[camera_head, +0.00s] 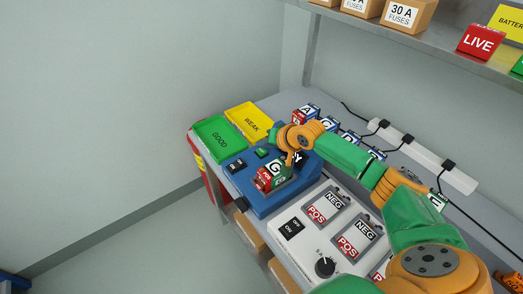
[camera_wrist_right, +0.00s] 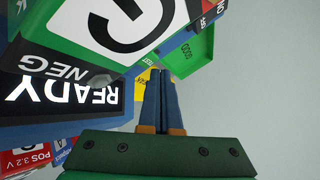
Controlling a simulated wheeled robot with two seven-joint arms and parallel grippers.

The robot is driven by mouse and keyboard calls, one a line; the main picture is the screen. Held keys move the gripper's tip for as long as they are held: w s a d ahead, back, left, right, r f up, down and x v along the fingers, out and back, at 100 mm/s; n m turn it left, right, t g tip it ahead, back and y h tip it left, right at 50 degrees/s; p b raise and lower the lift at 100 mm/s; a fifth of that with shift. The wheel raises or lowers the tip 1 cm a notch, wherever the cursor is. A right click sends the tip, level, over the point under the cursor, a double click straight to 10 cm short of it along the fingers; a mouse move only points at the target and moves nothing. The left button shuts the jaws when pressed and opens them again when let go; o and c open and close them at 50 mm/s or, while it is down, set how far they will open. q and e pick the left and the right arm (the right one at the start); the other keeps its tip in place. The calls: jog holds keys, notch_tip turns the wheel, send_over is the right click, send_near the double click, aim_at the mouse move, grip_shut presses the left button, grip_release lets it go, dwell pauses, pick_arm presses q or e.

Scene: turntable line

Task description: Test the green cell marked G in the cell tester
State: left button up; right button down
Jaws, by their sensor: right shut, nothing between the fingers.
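The green cell marked G (camera_head: 277,180), with a red POS end, sits on the blue cell tester (camera_head: 262,203). In the right wrist view the cell (camera_wrist_right: 118,28) is close up at the upper left, its NEG end facing the tester's display (camera_wrist_right: 62,98), which reads READY. My left gripper is not in view.
A green GOOD tray (camera_head: 203,127) and a yellow WEAK tray (camera_head: 237,108) lie beyond the tester. Several lettered cells (camera_head: 308,112) line the back, near a white power strip (camera_head: 425,157). A white charger (camera_head: 295,242) with NEG/POS bays stands in front. A shelf (camera_head: 400,38) hangs above.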

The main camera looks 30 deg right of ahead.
aim_at(263, 153)
jog(key=shift+f, duration=0.35)
jog(key=shift+f, duration=0.5)
dwell(0.7)
jog(key=shift+r+p, duration=0.9)
notch_tip(263, 153, up, 5)
jog(key=p, duration=0.5)
jog(key=shift+r+p, duration=0.15)
jog(key=shift+p, duration=0.2)
jog(key=shift+f, duration=0.2)
